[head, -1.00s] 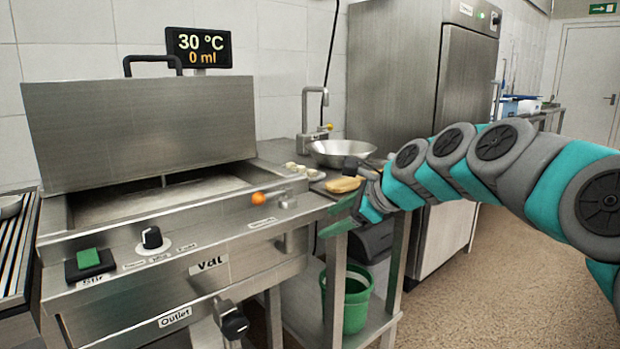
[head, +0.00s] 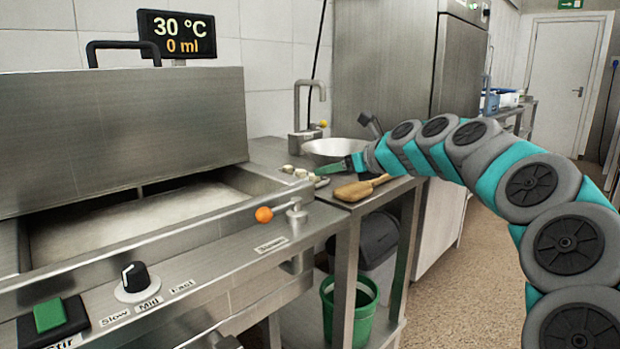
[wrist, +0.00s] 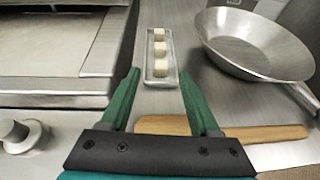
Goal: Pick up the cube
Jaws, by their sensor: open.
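Three pale cream cubes stand in a row on a small narrow metal tray (wrist: 147,48) in the wrist view. The nearest cube (wrist: 161,68) lies ahead of my gripper (wrist: 160,80), roughly between the lines of its two green fingers. My gripper is open and empty. In the head view my gripper (head: 328,171) reaches over the counter close to the cubes (head: 301,173). The cubes are small there and the fingers overlap their surroundings, so the exact gap is hard to tell.
A wooden paddle (wrist: 262,133) lies under my gripper. A metal pan (wrist: 254,45) stands to the right of the tray. A green bucket (head: 350,311) stands below the counter.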

